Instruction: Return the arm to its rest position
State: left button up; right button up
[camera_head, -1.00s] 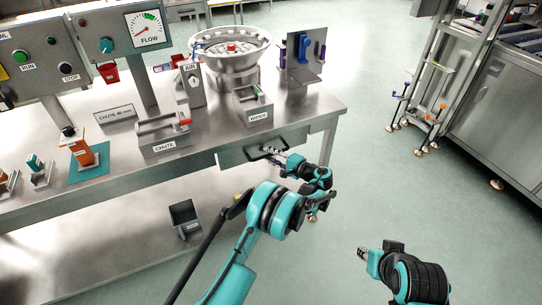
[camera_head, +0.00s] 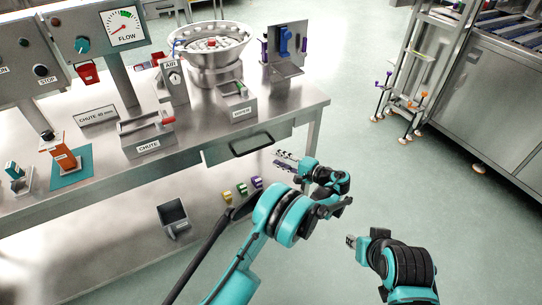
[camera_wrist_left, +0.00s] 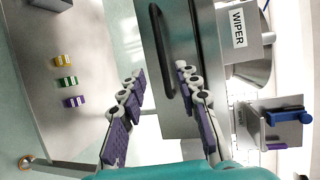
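My left gripper (camera_head: 284,160) is open and empty, in front of and just below the drawer (camera_head: 222,156) under the table. It is apart from the dark drawer handle (camera_head: 252,145). In the left wrist view its two purple-padded fingers (camera_wrist_left: 157,95) are spread with nothing between them, and the handle (camera_wrist_left: 165,50) shows beyond them. My left arm is bent and reaches in from the bottom of the head view. My right gripper (camera_head: 350,241) is at the lower right over clear floor; its fingers are too small to judge.
The steel table (camera_head: 290,112) carries the chute (camera_head: 147,138), the wiper block (camera_head: 236,102) and a bowl feeder (camera_head: 212,62). Yellow, green and purple blocks (camera_head: 242,188) and a dark bin (camera_head: 173,216) are on the lower shelf. Floor (camera_head: 400,190) to the right is clear.

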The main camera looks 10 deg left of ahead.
pick_arm(q)
jog(key=shift+s+d, duration=0.15)
jog(key=shift+d, duration=0.05)
jog(key=shift+r, duration=0.1)
jog(key=s+a+r+n+g+h, duration=0.2)
jog(key=s+a+r+h, duration=0.4)
jog(key=s+a+r, duration=0.55)
jog(key=s+a+n+t+h, duration=0.1)
jog(key=s+n+h, duration=0.4)
jog(key=s, duration=1.9)
jog(key=h, duration=0.2)
jog(key=shift+s+h, duration=0.2)
jog(key=shift+h, duration=0.2)
jog(key=shift+a+f, duration=0.1)
